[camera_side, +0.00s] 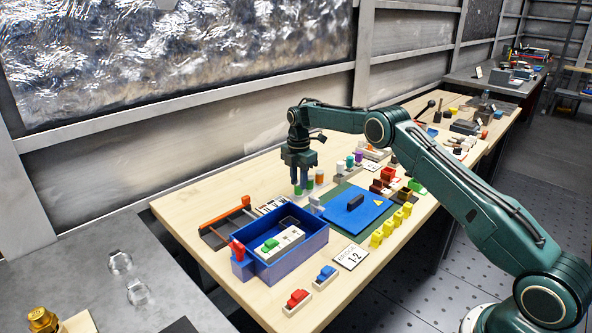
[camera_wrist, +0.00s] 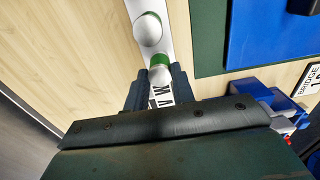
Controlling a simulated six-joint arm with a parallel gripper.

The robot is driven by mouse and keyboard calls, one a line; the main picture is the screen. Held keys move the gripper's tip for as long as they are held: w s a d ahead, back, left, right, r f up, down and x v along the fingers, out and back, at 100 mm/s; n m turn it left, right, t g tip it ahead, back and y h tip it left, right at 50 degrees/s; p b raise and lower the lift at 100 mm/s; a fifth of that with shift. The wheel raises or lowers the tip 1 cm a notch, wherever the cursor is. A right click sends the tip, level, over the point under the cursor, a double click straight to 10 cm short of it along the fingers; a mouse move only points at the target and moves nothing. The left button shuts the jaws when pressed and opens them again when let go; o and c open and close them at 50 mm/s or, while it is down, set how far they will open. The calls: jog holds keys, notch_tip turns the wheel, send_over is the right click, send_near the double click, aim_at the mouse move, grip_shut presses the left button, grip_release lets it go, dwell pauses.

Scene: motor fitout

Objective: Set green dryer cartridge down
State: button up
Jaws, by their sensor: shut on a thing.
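My gripper (camera_side: 298,186) is over the bench behind the blue bin. It also shows in the wrist view (camera_wrist: 160,85), its dark fingers closed around a small white-capped cylinder. In the side view the green dryer cartridge (camera_side: 297,191) shows at the fingertips. In the wrist view the white cap (camera_wrist: 160,75) is between the fingers, with green just above it in the picture. A second white-topped piece (camera_wrist: 148,29) stands close by on a pale strip. Whether the held cartridge's underside touches anything is hidden.
A blue bin (camera_side: 318,240) holding a pale block with a green part stands in front. A blue plate (camera_side: 345,222) on a green mat lies to the right. Several coloured cylinders (camera_side: 349,160) stand in a row behind. Yellow pieces (camera_side: 391,228) line the mat's edge.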

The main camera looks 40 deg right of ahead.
aim_at(298, 182)
jog(key=shift+f, duration=0.1)
jog(key=o, duration=1)
notch_tip(298, 182, up, 12)
jog(key=shift+r, duration=0.1)
dwell(0.4)
dwell(0.5)
